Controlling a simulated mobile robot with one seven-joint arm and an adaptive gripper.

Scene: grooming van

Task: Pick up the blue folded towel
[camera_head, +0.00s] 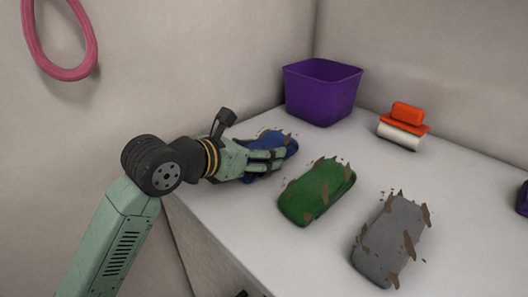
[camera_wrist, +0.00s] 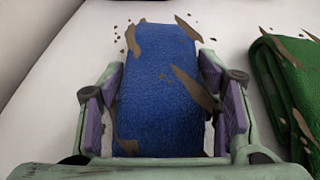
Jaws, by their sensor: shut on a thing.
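The blue folded towel (camera_wrist: 165,75), marked with brown patches, lies on the white counter between the fingers of my gripper (camera_wrist: 162,115) in the wrist view. The purple-padded fingers are shut on its two sides. In the head view the towel (camera_head: 276,138) shows only in part behind my gripper (camera_head: 265,162), at the left end of a row of towels. It appears to be still at counter level; I cannot tell whether it is lifted.
A green towel (camera_head: 317,192) lies just right of the blue one, and a grey towel (camera_head: 390,240) lies beyond it. A purple bin (camera_head: 322,95) stands in the back corner. An orange-and-white item (camera_head: 403,125) lies near the back wall. A pink loop (camera_head: 62,72) hangs on the left wall.

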